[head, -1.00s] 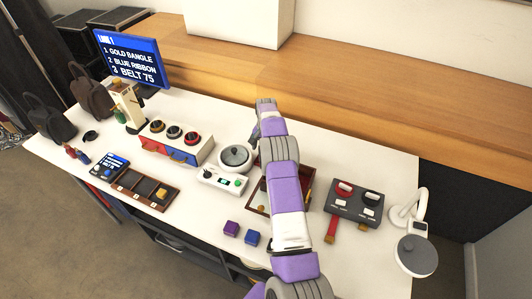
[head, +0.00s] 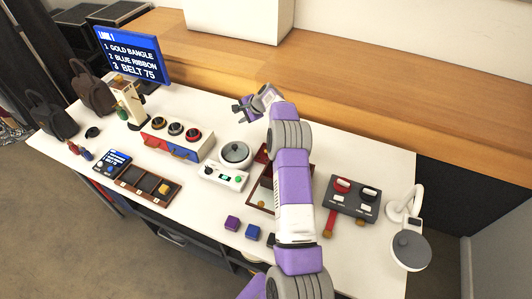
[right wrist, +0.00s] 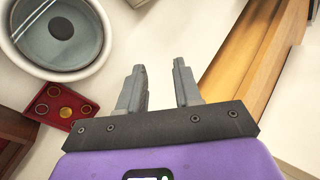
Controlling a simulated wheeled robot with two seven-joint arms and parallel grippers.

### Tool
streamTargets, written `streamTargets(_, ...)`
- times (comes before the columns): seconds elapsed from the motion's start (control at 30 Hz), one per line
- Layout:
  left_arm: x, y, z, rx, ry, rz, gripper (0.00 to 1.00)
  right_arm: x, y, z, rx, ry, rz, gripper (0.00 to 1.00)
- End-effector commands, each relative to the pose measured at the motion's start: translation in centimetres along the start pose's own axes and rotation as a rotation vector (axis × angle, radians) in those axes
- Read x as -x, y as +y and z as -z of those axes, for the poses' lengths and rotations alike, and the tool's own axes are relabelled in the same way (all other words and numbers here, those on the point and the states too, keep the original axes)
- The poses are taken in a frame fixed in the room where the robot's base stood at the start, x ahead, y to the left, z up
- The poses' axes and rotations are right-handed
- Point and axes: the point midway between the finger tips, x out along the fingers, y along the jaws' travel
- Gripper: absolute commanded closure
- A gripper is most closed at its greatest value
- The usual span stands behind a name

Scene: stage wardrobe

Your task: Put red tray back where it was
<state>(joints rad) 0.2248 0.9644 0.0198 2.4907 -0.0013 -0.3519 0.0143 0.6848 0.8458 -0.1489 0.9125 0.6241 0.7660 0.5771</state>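A small red tray (right wrist: 62,105) with round recesses, one holding a gold disc, lies beside the round grey-lidded bowl (right wrist: 58,35) in the right wrist view. In the head view only a red sliver of what seems to be this tray (head: 262,154) shows, between the bowl (head: 236,155) and my right arm, which hides the rest. My right gripper (head: 238,107) is raised past the bowl, near the back of the table. In the right wrist view its fingers (right wrist: 160,85) are apart with nothing between them, clear of the tray. My left gripper is not in view.
A dark red open box (head: 262,195) stands partly behind my right arm. A grey switch panel (head: 352,198) and a lamp (head: 410,248) are at right. A white device (head: 223,178), a drawer unit (head: 170,143) and a screen (head: 128,53) are left. A wooden ledge (head: 400,110) runs behind.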

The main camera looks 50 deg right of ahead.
Motion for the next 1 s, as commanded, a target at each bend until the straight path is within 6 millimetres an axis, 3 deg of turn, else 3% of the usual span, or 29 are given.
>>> streamTargets(0.2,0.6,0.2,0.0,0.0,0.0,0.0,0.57,0.7,-4.0,2.0,-0.393,0.06,0.29,0.66)
streamTargets(0.33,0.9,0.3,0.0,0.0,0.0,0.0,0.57,1.5,-4.5,4.0,-0.654,0.12,0.411,0.66)
streamTargets(0.43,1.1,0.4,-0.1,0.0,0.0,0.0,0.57,2.0,-3.9,5.7,-0.865,0.179,0.473,0.66)
streamTargets(0.57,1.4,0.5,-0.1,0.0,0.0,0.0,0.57,2.6,-1.6,7.3,-1.145,0.269,0.512,0.66)
streamTargets(0.73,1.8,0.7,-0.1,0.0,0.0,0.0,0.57,2.9,3.3,7.9,-1.513,0.412,0.482,0.66)
streamTargets(1.0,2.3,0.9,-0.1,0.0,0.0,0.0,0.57,3.4,11.4,4.4,-1.966,0.636,0.29,0.66)
